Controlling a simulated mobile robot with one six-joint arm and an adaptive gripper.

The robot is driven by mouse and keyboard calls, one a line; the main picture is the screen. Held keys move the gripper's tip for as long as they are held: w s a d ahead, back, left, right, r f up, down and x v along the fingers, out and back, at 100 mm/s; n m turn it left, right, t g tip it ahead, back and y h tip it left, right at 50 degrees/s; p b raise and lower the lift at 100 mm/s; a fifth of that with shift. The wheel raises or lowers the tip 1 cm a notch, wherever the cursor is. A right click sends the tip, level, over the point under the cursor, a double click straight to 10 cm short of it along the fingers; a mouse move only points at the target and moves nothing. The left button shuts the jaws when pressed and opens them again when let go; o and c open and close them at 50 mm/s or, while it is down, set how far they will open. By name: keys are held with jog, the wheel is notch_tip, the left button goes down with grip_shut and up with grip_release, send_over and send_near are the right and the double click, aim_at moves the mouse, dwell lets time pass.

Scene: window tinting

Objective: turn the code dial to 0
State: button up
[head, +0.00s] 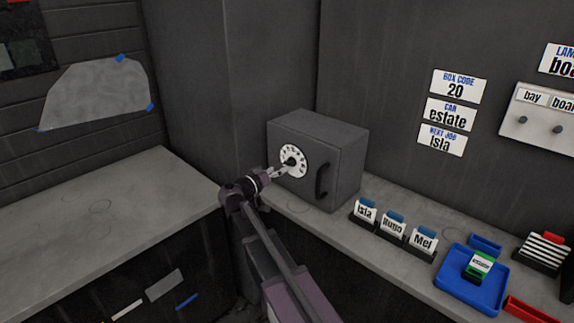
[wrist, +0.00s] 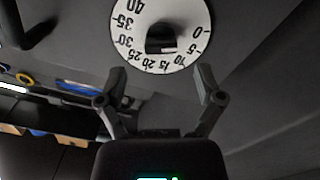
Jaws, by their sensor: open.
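The code dial (head: 298,151) is a white disc on the front of a grey box (head: 335,150), with a dark knob at its centre. In the wrist view the dial (wrist: 128,52) shows numbers from 0 at the right round to 40 at the upper left. The dark knob (wrist: 160,36) carries a small pale mark, but I cannot tell which number it is set to. My gripper (wrist: 162,84) is open, its two fingers spread and empty just short of the dial. In the head view my gripper (head: 279,170) reaches the dial's lower left and hides part of it.
The box has a dark handle (head: 321,181) right of the dial. A sign reading "BOX CODE 20" (head: 458,86) hangs on the wall. Name cards (head: 393,225) and a blue tray (head: 452,300) sit on the bench to the right. The left bench (head: 100,220) is clear.

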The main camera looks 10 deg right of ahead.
aim_at(287, 164)
jog(key=shift+x, duration=2.65)
jog(key=c, duration=1.1)
